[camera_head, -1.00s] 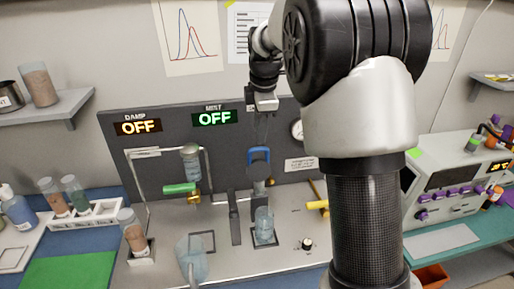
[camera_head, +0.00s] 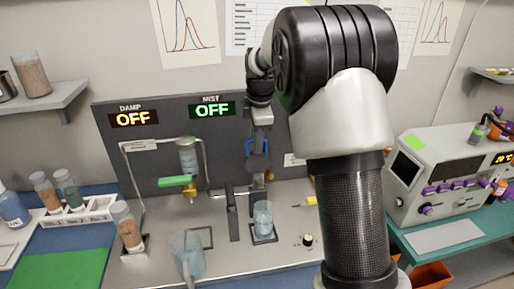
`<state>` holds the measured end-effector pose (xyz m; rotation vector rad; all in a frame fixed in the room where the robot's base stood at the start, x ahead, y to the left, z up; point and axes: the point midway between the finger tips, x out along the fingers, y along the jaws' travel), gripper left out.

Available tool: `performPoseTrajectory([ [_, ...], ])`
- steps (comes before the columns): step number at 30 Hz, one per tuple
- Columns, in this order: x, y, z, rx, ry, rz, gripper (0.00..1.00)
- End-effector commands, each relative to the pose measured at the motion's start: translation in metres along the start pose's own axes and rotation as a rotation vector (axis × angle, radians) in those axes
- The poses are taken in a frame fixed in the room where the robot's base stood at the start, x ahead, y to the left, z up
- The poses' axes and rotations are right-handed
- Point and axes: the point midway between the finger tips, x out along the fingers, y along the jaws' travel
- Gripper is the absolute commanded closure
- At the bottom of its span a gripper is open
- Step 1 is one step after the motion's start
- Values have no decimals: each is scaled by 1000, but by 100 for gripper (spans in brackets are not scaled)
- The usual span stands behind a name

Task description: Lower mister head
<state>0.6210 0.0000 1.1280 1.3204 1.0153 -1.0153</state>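The beaker stands upright on a dark square on the machine deck. The MIST sign (camera_head: 212,110) reads OFF in green.
A green-handled valve (camera_head: 175,181) under a clear vessel (camera_head: 188,158) stands to the left. A clear jug (camera_head: 187,255) and a jar of brown grains (camera_head: 127,228) stand on the front left deck. A black knob (camera_head: 308,240) is front right. My arm hides the right side.

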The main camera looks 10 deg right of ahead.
Motion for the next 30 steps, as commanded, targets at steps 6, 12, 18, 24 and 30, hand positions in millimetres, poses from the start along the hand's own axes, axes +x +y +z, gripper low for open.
performPoseTrajectory([
  [6,7,-5,0,0,1,-17,90],
  [12,8,-8,-1,0,1,-20,89],
  [18,6,-18,-1,0,1,-21,91],
  [24,2,-29,-1,0,2,-21,94],
  [30,1,-30,-1,0,1,-22,95],
])
